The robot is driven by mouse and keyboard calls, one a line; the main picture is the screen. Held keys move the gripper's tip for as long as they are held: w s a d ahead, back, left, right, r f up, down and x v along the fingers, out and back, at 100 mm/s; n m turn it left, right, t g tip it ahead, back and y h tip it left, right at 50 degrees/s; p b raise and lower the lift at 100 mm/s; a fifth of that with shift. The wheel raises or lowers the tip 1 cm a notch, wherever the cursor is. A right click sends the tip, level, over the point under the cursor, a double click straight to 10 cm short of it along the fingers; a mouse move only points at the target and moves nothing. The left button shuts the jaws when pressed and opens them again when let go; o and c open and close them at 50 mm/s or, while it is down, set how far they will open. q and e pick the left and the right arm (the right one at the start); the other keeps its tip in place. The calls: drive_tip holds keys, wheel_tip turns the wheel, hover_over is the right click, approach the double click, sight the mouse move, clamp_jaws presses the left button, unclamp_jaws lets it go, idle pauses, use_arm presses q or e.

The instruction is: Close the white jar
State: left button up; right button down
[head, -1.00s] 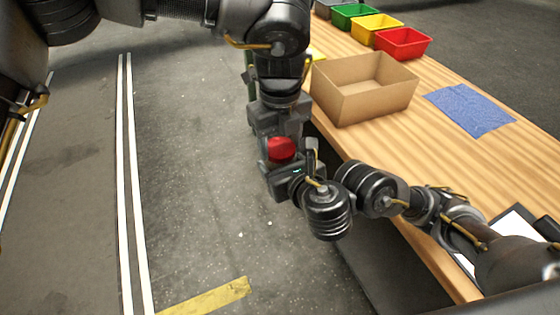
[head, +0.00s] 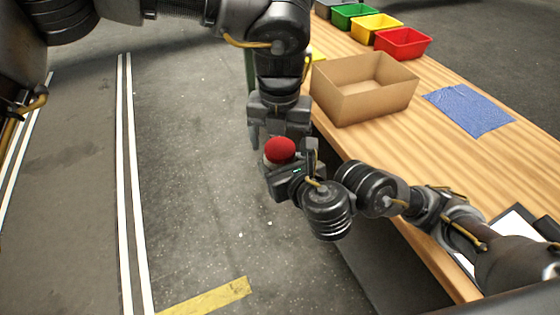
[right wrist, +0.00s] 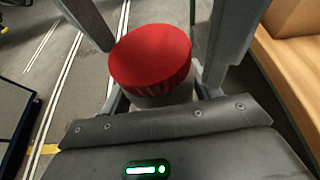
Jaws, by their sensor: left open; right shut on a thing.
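A red lid (head: 280,150) sits on top of the jar, held off the table over the floor. In the right wrist view the lid (right wrist: 151,56) covers the jar's top, and a strip of the pale jar body (right wrist: 165,98) shows below it. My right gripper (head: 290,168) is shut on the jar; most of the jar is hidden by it. My left gripper (head: 278,128) is open just beyond the lid in the head view. Its spread fingers show on either side of the lid in the right wrist view (right wrist: 165,25), apart from it. I cannot tell how tightly the lid is seated.
The wooden table (head: 440,190) lies to the right. It bears an open cardboard box (head: 365,100), a blue cloth (head: 468,109), and red (head: 403,42), yellow (head: 376,28) and green (head: 353,14) bins. The floor left of the grippers is clear.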

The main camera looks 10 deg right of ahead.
use_arm(q)
wheel_tip(320, 180, up, 12)
idle(0.4)
drive_tip(key=shift+f, duration=0.15)
